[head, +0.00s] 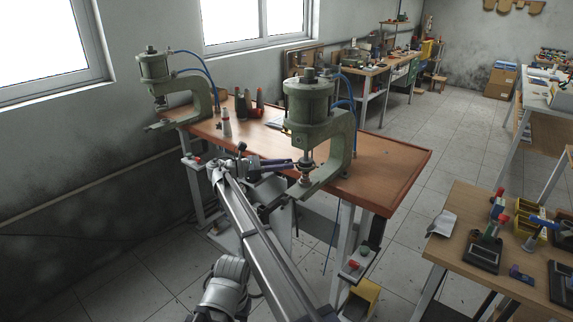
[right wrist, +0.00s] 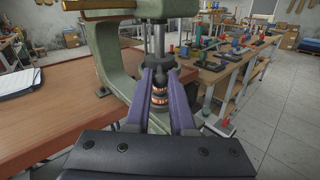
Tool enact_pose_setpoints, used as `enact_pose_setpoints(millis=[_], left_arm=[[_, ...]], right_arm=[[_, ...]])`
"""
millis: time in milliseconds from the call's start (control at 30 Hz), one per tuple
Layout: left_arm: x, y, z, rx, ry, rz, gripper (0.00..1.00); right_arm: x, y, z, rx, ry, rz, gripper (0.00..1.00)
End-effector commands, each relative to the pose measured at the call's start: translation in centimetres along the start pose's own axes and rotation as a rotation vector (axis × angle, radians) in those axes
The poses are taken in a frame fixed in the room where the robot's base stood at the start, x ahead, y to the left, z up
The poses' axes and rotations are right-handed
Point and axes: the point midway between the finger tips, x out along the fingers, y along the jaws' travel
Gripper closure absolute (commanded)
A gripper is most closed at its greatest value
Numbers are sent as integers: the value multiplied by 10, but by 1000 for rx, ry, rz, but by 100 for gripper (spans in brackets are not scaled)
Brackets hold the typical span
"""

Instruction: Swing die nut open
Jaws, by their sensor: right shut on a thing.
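The nearer green pneumatic press (head: 309,103) stands at the right part of the wooden bench, and its frame shows in the right wrist view (right wrist: 112,60). Below its ram is the die nut (head: 305,167), a small dark round part with copper-coloured bands in the right wrist view (right wrist: 160,96). My right gripper (head: 296,165) reaches in from the left; its purple fingers (right wrist: 163,97) are shut on the die nut, one on each side. The fingers partly hide the nut, so I cannot tell how far it is turned. My left gripper is not in view.
A second green press (head: 156,68) stands at the bench's far left. Bottles (head: 226,122) and a dark red-tipped item (head: 260,101) stand between them. The wooden bench top (head: 392,165) is clear on the right. Another bench with tools (head: 470,205) stands at the right.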

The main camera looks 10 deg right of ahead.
Motion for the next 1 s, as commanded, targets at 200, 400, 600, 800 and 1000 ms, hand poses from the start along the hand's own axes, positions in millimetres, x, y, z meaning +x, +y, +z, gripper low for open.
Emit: enact_pose_setpoints(millis=[200, 400, 600, 800, 1000], left_arm=[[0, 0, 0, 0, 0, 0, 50], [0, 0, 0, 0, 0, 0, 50], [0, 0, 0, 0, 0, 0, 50], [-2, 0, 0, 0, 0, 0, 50], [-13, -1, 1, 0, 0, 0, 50]], right_arm=[[-1, 2, 0, 0, -1, 4, 100], [-1, 2, 0, 0, -1, 4, 64], [0, 1, 0, 0, 0, 2, 55], [0, 1, 2, 0, 0, 1, 55], [0, 2, 13, 0, 0, 1, 55]])
